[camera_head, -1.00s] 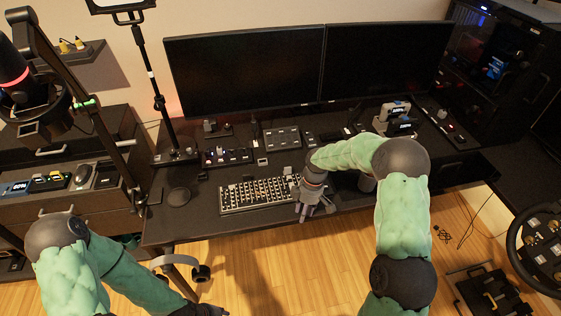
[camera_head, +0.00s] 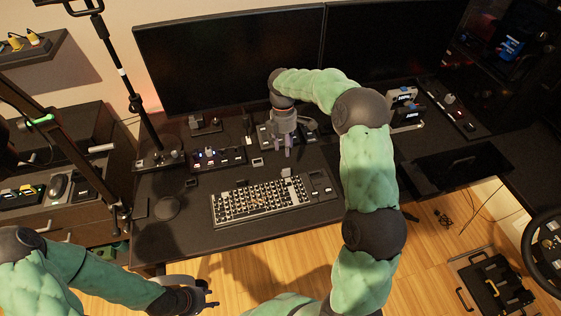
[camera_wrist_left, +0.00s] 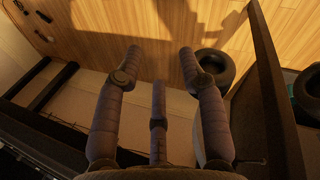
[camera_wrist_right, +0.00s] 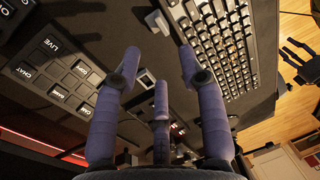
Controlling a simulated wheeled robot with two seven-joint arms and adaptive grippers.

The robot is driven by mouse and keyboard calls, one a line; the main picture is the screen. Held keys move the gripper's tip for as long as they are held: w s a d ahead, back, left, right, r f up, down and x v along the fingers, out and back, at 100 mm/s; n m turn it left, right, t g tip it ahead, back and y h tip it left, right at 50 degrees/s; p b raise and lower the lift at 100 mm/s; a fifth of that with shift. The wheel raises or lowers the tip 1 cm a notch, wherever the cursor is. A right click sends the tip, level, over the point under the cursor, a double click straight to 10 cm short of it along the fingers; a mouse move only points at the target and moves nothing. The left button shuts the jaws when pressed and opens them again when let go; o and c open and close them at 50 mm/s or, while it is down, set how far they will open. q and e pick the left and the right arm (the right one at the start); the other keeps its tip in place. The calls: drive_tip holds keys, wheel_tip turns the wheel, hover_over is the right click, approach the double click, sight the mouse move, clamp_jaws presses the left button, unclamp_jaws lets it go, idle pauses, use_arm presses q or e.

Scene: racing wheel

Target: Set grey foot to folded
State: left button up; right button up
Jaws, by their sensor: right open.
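The keyboard (camera_head: 262,202) lies on the desk. A light grey upright tab (camera_head: 286,173), which looks like the grey foot, sticks up at its rear edge; a darker tab (camera_head: 241,182) stands further left. In the right wrist view the light grey tab (camera_wrist_right: 157,20) shows at the top, beside the keyboard (camera_wrist_right: 222,48). My right gripper (camera_head: 284,150) is open and empty, pointing down behind the keyboard, apart from the tab. My left gripper (camera_head: 212,293) is open and empty in front of the desk; its fingers (camera_wrist_left: 157,65) spread over the floor.
A button pad (camera_wrist_right: 58,72) lies beside my right fingers. Control boxes (camera_head: 218,158) line the desk below two monitors (camera_head: 230,60). A round puck (camera_head: 167,207) lies left of the keyboard. The desk's front left is clear. A steering wheel (camera_head: 545,240) stands at right.

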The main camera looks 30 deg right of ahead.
sight(286, 171)
drive_tip(key=f+b, duration=0.1)
drive_tip(key=f, duration=0.2)
drive_tip(key=s+f+b, duration=0.1)
drive_tip(key=f, duration=0.2)
drive_tip(key=f+b, duration=0.1)
drive_tip(key=f, duration=0.2)
drive_tip(key=shift+s+a+f, duration=0.2)
drive_tip(key=shift+s+f, duration=0.1)
drive_tip(key=shift+f, duration=0.05)
drive_tip(key=shift+c, duration=0.3)
clamp_jaws()
